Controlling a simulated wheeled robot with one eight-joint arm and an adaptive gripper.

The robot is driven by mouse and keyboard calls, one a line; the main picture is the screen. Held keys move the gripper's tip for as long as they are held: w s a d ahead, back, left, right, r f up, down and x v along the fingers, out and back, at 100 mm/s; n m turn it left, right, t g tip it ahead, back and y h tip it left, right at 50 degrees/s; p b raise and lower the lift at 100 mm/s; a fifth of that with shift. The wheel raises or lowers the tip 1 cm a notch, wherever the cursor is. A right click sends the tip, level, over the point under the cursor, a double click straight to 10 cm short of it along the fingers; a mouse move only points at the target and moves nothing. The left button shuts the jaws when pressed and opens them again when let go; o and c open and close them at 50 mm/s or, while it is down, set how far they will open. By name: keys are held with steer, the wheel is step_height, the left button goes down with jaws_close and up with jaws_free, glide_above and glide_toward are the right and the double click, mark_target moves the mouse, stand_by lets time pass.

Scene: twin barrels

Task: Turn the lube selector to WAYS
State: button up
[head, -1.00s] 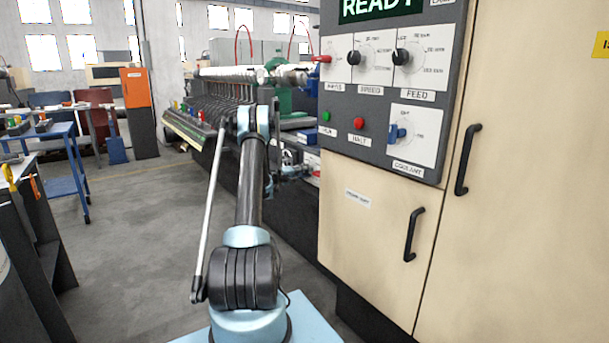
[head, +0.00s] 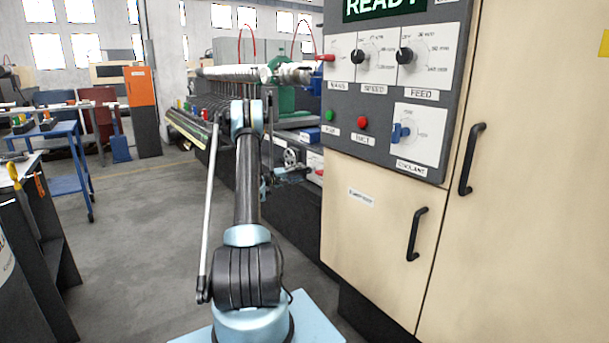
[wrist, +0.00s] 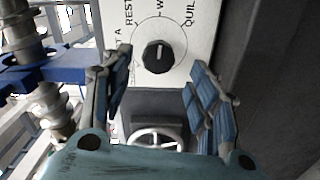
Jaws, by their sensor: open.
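In the wrist view, a round black selector knob (wrist: 158,57) sits on a white plate (wrist: 178,25). Part-hidden labels around it read "REST", "W…" and "QUIL…", with another cut off at the left. A small pale mark shows at the knob's upper edge; I cannot tell exactly which label it points to. My gripper (wrist: 160,62) is open and empty, its fingers on either side of the knob in the picture, apart from it. In the head view my gripper and the knob are mostly hidden behind my arm.
A handwheel (wrist: 158,138) shows below the plate in the wrist view, and a blue part with a threaded metal rod (wrist: 57,105) at the left. In the head view, a control panel (head: 385,165) with knobs and buttons stands right of my arm. Open floor (head: 130,250) lies left.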

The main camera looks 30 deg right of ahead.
steer(key=a, duration=0.5)
steer(key=shift+s+a, duration=0.2)
steer(key=shift+a, duration=0.1)
steer(key=shift+a, duration=0.1)
steer(key=m, duration=0.5)
glide_toward(306, 170)
steer(key=d, duration=1.1)
steer(key=shift+w, duration=0.35)
steer(key=c, duration=1.1)
